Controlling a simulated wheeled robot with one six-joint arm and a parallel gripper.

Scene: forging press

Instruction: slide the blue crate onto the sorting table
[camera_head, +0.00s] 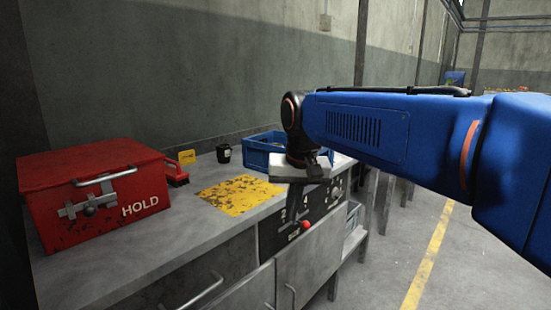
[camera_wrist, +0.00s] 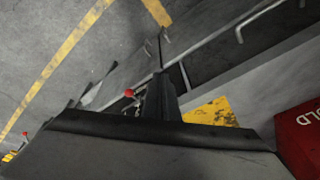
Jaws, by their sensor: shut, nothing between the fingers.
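The blue crate (camera_head: 257,157) stands at the far end of a grey worktop (camera_head: 165,215) in the head view, partly hidden behind my gripper. Its contents are hard to make out. My gripper (camera_head: 306,172) is shut and empty, just right of and in front of the crate, near the worktop's front edge. I cannot tell whether it touches the crate. In the wrist view my gripper (camera_wrist: 160,92) shows as dark closed fingers; the crate is not seen there. A grey table with legs (camera_head: 384,190) stands beyond the worktop, mostly behind my arm; I cannot tell if it is the sorting table.
A red HOLD box (camera_head: 100,190) stands at the left, also in the wrist view (camera_wrist: 300,135). A worn yellow patch (camera_head: 240,194), black cup (camera_head: 223,153) and yellow card (camera_head: 187,157) are on the worktop. A red knob (camera_head: 305,225) juts below. The right floor is clear.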

